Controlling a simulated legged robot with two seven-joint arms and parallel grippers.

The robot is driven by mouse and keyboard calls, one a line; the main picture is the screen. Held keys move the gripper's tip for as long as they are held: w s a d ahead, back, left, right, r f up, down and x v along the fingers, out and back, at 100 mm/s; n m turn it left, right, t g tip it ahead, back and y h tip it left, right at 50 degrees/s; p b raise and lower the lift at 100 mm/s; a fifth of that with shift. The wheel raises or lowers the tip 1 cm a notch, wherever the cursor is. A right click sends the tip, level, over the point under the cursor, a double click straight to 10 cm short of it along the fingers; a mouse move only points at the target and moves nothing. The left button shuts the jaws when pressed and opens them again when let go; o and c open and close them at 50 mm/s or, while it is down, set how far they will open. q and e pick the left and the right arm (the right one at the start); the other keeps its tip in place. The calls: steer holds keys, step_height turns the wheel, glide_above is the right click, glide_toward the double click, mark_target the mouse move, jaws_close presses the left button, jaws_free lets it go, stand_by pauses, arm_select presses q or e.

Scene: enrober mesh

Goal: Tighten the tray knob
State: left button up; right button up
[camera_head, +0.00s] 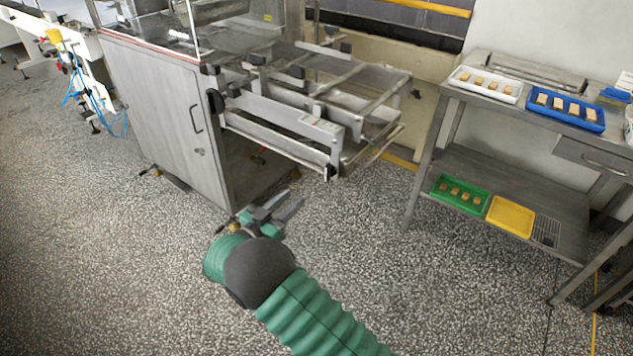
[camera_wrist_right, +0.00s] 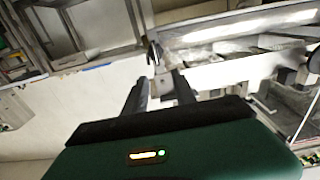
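The enrober's tray frame (camera_head: 300,120) juts out from the steel cabinet. A small black knob (camera_head: 330,172) sits at its front lower corner, and a larger round black knob (camera_head: 215,101) sits on the left side near the cabinet door. I cannot tell which one is the tray knob. My right gripper (camera_head: 284,206) is open and empty, below and left of the front corner knob and apart from it. In the right wrist view, a dark knob (camera_wrist_right: 153,53) shows just beyond the two spread fingers (camera_wrist_right: 160,88). My left gripper is not in view.
A steel table (camera_head: 475,100) on the right holds a white tray (camera_head: 462,84) and a blue tray (camera_head: 535,110). Its lower shelf has a green tray (camera_head: 440,196) and a yellow tray (camera_head: 510,228). The speckled floor (camera_head: 130,260) around my right arm is clear.

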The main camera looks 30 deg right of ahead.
mark_target(326, 174)
steer(key=shift+g, duration=0.3)
steer(key=x, duration=0.4)
steer(key=b+x, duration=0.1)
steer(key=x, duration=0.4)
steer(key=s+f+b+x, duration=0.1)
steer(key=x, duration=0.3)
steer(key=shift+w+d+f, duration=0.1)
steer(key=shift+d+f, duration=0.05)
steer(key=shift+d, duration=0.25)
steer(key=shift+w+r, duration=0.3)
steer(key=shift+r, duration=0.1)
steer(key=shift+d+f, duration=0.1)
steer(key=shift+d, duration=0.2)
steer(key=shift+c, duration=1.2)
steer(key=shift+d, duration=0.1)
jaws_close()
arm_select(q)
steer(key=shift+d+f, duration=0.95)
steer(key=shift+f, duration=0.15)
